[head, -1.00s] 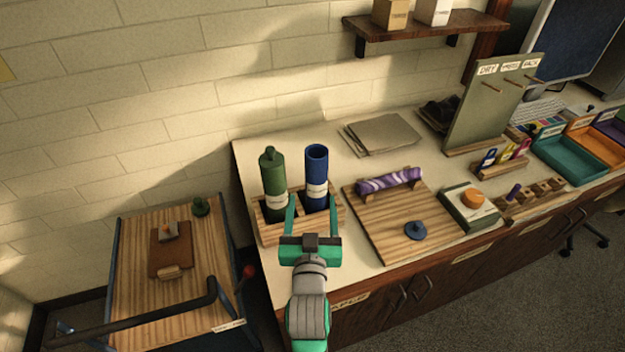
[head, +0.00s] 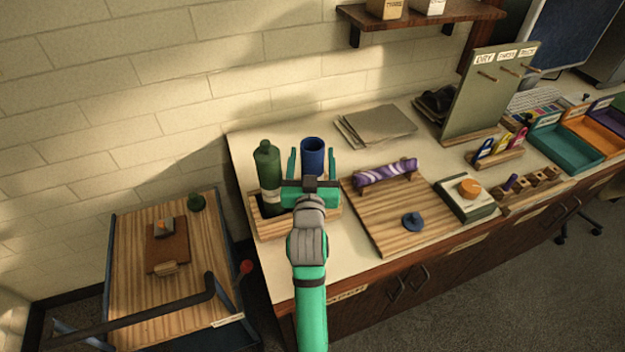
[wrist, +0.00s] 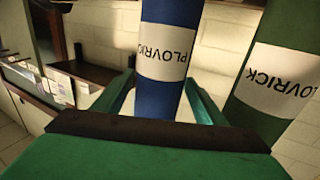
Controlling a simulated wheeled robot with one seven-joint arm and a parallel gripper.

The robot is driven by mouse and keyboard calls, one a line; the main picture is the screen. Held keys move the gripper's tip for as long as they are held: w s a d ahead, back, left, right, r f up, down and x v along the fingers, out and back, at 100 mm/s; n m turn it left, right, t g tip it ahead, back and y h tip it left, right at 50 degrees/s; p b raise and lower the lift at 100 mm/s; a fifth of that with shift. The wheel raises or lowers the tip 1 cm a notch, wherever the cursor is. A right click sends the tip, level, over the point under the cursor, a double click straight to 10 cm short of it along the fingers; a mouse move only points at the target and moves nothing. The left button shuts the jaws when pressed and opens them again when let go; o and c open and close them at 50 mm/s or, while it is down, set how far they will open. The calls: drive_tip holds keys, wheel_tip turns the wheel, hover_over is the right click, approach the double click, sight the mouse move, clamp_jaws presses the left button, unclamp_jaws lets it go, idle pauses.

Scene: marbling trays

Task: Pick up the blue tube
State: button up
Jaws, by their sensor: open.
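The blue tube (head: 312,150) stands upright in the wooden rack (head: 268,228) at the counter's left end. Its open top shows above my gripper, and its lower part is hidden by the gripper in the head view. My gripper (head: 313,166) is open, with one green finger on each side of the blue tube. In the wrist view the blue tube (wrist: 163,97) with its white label stands between the two fingers (wrist: 160,98). I cannot tell whether either finger touches it.
A green bottle-like tube (head: 268,160) stands in the same rack, close left of my gripper. A wooden board (head: 385,225) with a purple marbled roll (head: 387,172) lies to the right. A wooden-topped cart (head: 190,290) stands left of the counter.

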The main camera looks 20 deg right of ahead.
drive_tip(key=shift+x, duration=1.15)
drive_tip(key=shift+d, duration=0.1)
drive_tip(key=c, duration=1.5)
drive_tip(key=shift+r, duration=0.1)
